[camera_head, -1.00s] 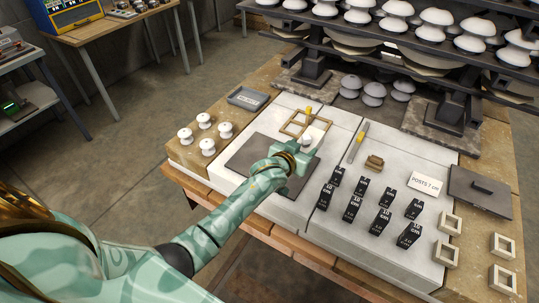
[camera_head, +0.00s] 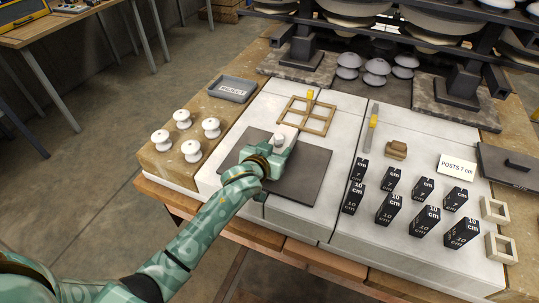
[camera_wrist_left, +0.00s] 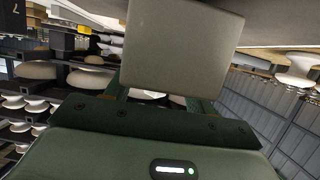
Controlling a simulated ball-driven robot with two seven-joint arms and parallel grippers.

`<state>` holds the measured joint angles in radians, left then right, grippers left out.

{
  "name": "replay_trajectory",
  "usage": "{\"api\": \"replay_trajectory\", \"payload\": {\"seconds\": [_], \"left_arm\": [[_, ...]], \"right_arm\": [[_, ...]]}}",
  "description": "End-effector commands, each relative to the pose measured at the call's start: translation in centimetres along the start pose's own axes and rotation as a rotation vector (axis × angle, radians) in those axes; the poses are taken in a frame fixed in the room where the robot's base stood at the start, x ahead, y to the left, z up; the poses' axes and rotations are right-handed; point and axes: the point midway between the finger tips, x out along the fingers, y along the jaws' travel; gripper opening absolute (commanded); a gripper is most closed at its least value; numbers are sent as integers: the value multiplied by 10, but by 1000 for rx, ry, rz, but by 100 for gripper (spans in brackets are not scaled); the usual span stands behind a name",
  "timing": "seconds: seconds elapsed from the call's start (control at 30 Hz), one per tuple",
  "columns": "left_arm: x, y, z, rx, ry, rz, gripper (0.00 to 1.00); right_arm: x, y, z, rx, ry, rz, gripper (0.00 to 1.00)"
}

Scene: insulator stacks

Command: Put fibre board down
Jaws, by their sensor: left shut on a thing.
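My left gripper (camera_head: 281,142) is over the far part of a dark grey mat on the bench. In the left wrist view, a flat grey plate (camera_wrist_left: 180,45), which I take to be the fibre board, sticks out from between its fingers (camera_wrist_left: 160,98). The gripper is shut on it. In the head view the plate is mostly hidden by the hand, and a pale piece with a small white round shape shows there. I cannot tell whether the plate touches the mat. My right gripper is out of view.
The dark mat (camera_head: 310,172) is otherwise bare. Behind it lie a wooden grid frame (camera_head: 318,121) and a grey REJECT tray (camera_head: 232,89). White insulators (camera_head: 191,150) stand left. Several black 10 cm and 7 cm blocks (camera_head: 389,208) and a yellow-handled tool (camera_head: 373,120) are right.

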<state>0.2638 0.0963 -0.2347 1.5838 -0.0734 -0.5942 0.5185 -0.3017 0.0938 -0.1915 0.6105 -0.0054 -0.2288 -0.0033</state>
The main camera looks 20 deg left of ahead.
Motion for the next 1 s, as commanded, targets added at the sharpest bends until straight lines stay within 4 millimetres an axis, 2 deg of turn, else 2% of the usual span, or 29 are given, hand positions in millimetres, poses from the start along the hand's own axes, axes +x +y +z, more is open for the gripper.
{"api": "replay_trajectory", "payload": {"seconds": [0.03,0.1,0.37,0.4,0.43,0.47,0.77,0.87,1.0], "left_arm": [[7,3,17,0,-5,0,19],[8,5,21,0,-3,0,19],[6,6,14,1,0,-2,19],[6,6,15,2,-2,-2,65],[5,6,15,2,-1,-2,74],[5,6,15,2,-1,-2,76],[3,6,13,1,1,-1,76],[-9,6,12,1,1,-1,76],[-40,6,9,0,2,-1,76]], "right_arm": [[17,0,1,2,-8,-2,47],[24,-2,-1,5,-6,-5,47],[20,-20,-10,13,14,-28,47],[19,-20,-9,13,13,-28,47],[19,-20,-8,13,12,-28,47],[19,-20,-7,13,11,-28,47],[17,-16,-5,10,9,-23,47],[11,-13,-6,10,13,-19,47],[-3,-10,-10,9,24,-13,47]]}}
